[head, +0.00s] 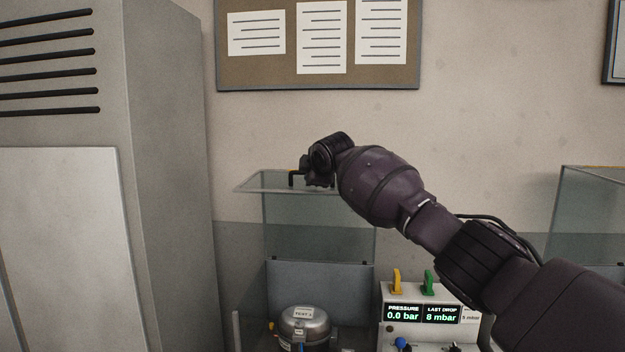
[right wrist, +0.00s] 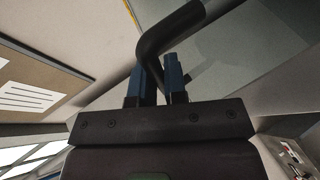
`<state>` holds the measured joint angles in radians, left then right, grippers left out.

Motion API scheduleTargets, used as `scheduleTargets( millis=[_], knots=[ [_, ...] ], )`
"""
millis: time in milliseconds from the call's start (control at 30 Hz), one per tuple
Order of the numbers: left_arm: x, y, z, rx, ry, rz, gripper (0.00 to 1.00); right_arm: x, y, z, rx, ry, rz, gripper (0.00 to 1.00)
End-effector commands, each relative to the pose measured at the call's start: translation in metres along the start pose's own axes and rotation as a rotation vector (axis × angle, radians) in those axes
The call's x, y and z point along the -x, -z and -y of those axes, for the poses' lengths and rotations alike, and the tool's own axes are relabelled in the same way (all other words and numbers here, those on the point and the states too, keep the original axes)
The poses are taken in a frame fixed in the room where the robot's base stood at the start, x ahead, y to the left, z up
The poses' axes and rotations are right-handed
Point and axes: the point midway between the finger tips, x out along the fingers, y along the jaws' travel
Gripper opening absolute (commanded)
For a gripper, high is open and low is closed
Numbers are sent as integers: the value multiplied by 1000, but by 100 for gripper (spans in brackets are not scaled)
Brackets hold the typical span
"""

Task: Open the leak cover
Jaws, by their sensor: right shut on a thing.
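The leak cover (head: 252,183) is a clear panel with a pale edge, seen raised high above the test station in the head view. Its black handle (head: 292,178) is at my right gripper (head: 314,177), which hides part of it. In the right wrist view the bent black handle (right wrist: 168,32) passes between the blue fingers of my right gripper (right wrist: 159,80), which is shut on it. The clear cover panel (right wrist: 255,50) shows behind the handle. A grey compressor (head: 305,325) sits below the cover. My left gripper is in neither view.
A tester (head: 430,296) with displays reading 0.0 bar and 8 mbar stands right of the compressor. A tall grey cabinet (head: 165,150) is at the left. Another clear enclosure (head: 590,215) stands at the right edge. A notice board (head: 318,82) hangs on the wall behind.

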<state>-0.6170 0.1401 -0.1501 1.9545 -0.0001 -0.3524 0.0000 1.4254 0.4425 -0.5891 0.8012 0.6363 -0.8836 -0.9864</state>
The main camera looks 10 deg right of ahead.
Motion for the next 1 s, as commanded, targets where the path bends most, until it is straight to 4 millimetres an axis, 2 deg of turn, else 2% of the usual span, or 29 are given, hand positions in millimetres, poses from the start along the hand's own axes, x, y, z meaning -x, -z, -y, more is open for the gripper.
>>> scheduleTargets(
  millis=[500,533,667,1000],
  knots=[
    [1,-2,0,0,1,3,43,-1,-1,-1,-4,12,3,0],
    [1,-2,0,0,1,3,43,-1,-1,-1,-4,12,3,17],
    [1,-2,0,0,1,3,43,-1,-1,-1,-4,12,2,36],
    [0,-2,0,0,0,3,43,0,-1,0,-4,12,2,36]
  ],
)
